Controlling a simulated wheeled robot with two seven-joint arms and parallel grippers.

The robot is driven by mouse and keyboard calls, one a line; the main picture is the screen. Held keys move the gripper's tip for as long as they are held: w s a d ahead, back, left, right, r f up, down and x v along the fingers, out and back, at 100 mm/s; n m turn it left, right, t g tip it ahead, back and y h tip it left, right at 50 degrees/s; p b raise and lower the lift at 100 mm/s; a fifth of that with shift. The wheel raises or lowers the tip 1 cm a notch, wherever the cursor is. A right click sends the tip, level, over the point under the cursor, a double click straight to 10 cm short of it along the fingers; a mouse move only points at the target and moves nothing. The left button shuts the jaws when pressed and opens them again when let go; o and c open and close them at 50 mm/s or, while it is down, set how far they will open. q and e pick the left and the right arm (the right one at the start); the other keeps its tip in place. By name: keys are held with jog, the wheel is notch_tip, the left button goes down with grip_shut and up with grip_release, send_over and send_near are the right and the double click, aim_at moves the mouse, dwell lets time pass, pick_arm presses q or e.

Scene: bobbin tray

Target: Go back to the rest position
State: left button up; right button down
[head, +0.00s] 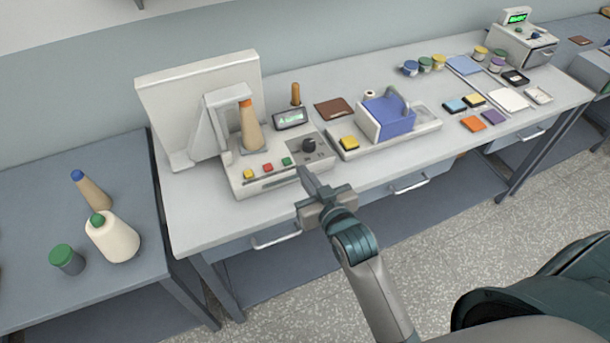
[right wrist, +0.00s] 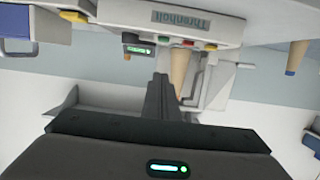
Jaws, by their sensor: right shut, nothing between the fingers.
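My right gripper (head: 308,180) is shut and empty, just in front of the control box (head: 285,165) with coloured buttons and a dark knob. In the right wrist view my right gripper (right wrist: 161,78) shows as dark, closed fingers, with the cone behind them. A tan cone with an orange top (head: 249,130) stands upright on the box; it also shows in the right wrist view (right wrist: 180,72). A small display with green text (head: 290,118) sits at the back of the box. My left gripper is not in view.
Several coloured pads lie farther right. The floor in front is clear.

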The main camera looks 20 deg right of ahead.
dwell(0.4)
jog(key=s+d+f+n+g, duration=0.1)
jog(key=s+f+g, duration=0.35)
jog(key=s, duration=0.55)
jog(key=s+d+f+g, duration=0.1)
jog(key=s+f+g, duration=0.3)
jog(key=s, duration=0.6)
jog(key=s+f+n+g, duration=0.1)
jog(key=s+f+g, duration=0.2)
jog(key=s+f, duration=0.5)
notch_tip(320, 180, down, 31)
jog(key=s+g+b, duration=0.2)
jog(key=s+b, duration=0.1)
jog(key=b, duration=0.3)
jog(key=s+d+f+b, duration=0.1)
jog(key=s+f+b, duration=0.1)
jog(key=s+f, duration=0.7)
jog(key=s+d+f+b, duration=0.2)
jog(key=s+f, duration=0.7)
jog(key=f, duration=0.5)
jog(key=shift+d+f+g+h+b, duration=0.2)
jog(key=shift+g+h+b, duration=0.1)
jog(key=shift+g+b, duration=0.15)
jog(key=shift+s, duration=0.1)
